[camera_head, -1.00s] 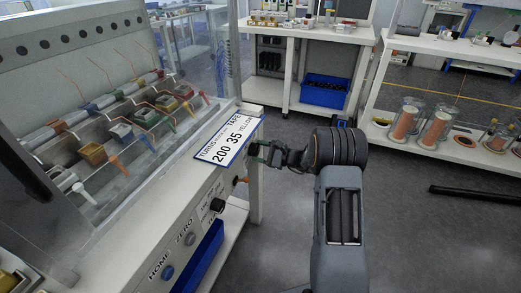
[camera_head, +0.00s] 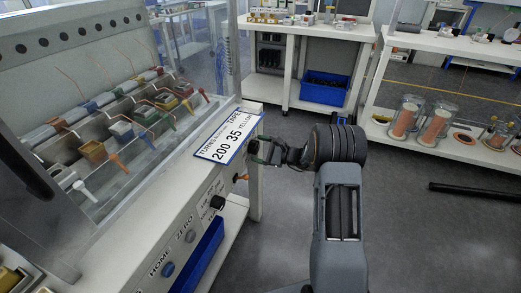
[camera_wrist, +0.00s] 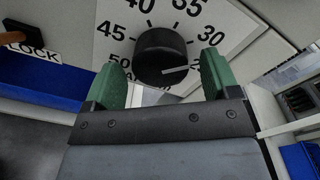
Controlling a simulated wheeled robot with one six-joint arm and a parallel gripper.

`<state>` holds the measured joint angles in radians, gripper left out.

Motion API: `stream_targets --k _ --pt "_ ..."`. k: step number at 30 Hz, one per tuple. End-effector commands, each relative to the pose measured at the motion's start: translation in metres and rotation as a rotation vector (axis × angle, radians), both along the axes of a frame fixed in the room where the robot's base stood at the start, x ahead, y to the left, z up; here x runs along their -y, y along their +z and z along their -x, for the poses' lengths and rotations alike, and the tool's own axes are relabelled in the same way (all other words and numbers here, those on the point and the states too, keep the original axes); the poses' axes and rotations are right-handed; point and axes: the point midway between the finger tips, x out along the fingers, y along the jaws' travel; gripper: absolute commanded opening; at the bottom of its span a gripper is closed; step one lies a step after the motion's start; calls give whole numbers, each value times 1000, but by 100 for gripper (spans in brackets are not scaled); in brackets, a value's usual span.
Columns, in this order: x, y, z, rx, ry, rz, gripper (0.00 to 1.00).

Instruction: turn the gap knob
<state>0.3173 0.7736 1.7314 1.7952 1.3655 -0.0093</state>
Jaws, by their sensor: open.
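The gap knob (camera_wrist: 161,56) is a round black knob with a white pointer line in the wrist view. It sits on a white dial marked from 25 to 50, and its line points right, toward the low-number end. My gripper (camera_wrist: 163,80) is open, with one green finger on each side of the knob. A gap shows beside the knob on both sides; whether the fingertips reach around it I cannot tell. In the head view my gripper (camera_head: 260,151) is at the right end of the machine's front panel, and the dial is hidden there.
An orange lever (camera_wrist: 18,37) above a LOCK label is left of the dial. A black knob (camera_head: 217,202) is further left on the machine front. A sign plate (camera_head: 229,136) lies just above my gripper.

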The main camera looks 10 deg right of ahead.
Motion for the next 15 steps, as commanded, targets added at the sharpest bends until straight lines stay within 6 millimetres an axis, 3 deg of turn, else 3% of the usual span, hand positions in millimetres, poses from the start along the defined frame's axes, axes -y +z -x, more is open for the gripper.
stream_targets --k 8,15 --pt "8 1 5 0 -3 0 81" --pt "45 4 31 0 -6 -1 81"
